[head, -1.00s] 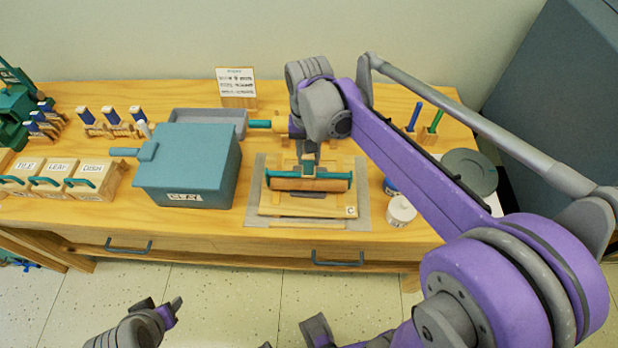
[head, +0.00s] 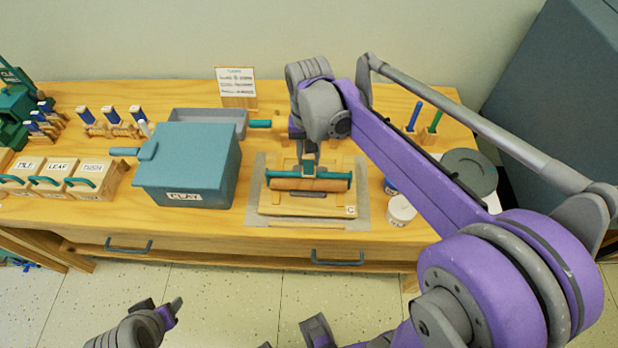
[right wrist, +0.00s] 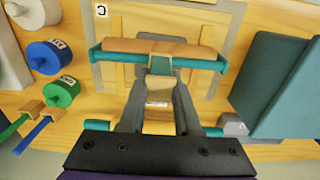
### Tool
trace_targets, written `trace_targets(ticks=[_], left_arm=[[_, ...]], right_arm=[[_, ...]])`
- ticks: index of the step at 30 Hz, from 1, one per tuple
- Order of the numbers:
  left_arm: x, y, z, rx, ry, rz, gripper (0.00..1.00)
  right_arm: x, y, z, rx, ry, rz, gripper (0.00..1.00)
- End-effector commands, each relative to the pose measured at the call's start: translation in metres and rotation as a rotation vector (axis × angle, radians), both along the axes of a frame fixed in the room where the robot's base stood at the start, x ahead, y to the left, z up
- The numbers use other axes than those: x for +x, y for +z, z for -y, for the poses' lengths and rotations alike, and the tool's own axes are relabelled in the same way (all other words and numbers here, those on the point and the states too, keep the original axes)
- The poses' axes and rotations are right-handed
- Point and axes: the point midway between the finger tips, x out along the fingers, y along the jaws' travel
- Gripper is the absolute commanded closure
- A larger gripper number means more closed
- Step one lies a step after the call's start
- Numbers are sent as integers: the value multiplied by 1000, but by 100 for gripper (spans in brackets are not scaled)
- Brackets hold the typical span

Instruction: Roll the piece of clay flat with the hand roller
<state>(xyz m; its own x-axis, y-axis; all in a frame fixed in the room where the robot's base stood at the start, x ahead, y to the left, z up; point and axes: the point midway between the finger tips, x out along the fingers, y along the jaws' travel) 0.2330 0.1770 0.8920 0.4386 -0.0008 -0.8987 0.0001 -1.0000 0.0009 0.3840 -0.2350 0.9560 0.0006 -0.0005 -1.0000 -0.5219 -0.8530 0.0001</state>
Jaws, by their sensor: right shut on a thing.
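The hand roller (head: 322,185), an orange-brown cylinder in a teal frame, lies across the wooden board marked C (head: 285,209). My right gripper (right wrist: 160,92) is shut on the roller's handle, with a finger on each side of it. The roller also shows in the right wrist view (right wrist: 125,46), lying across the board. A flat dark grey strip (head: 308,194) shows on the board just in front of the roller; I cannot tell if it is the clay. The roller hides what lies beneath it. Part of my left arm, with its gripper end (head: 165,310), shows low at the left; its jaws are unclear.
The teal CLAY box (head: 190,165) stands left of the board, with a grey tray (head: 240,115) behind. A rolling pin with a teal handle (head: 260,124) lies behind the board. A white jar (head: 401,211) and a grey disc (head: 468,172) are at the right.

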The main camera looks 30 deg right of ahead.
Motion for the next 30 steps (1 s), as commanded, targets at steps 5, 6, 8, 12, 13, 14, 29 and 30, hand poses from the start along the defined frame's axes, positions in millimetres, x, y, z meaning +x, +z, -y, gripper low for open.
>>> trace_targets(ticks=[5, 6, 8, 12, 13, 14, 29, 30], left_arm=[[0, 1, 0, 0, 0, 1, 50], [0, 2, 0, 0, 0, 1, 50], [0, 2, 0, 0, 0, 1, 50], [1, 3, 0, 0, 0, 1, 50], [1, 3, 0, 0, 0, 1, 50], [1, 3, 0, 0, 0, 1, 50], [1, 4, 0, 0, 0, 2, 50], [1, 4, 0, 0, 0, 2, 50]], right_arm=[[8, -1, 5, -2, -1, 3, 100], [10, 0, 6, -2, -1, 3, 100], [12, 0, 8, -2, -2, 3, 100], [14, 1, 9, -1, -2, 2, 100], [15, 1, 10, -1, -2, 2, 100], [16, 1, 10, -1, -2, 2, 100], [34, 0, 21, -1, -1, 2, 100], [36, -1, 22, -1, -1, 2, 100]])
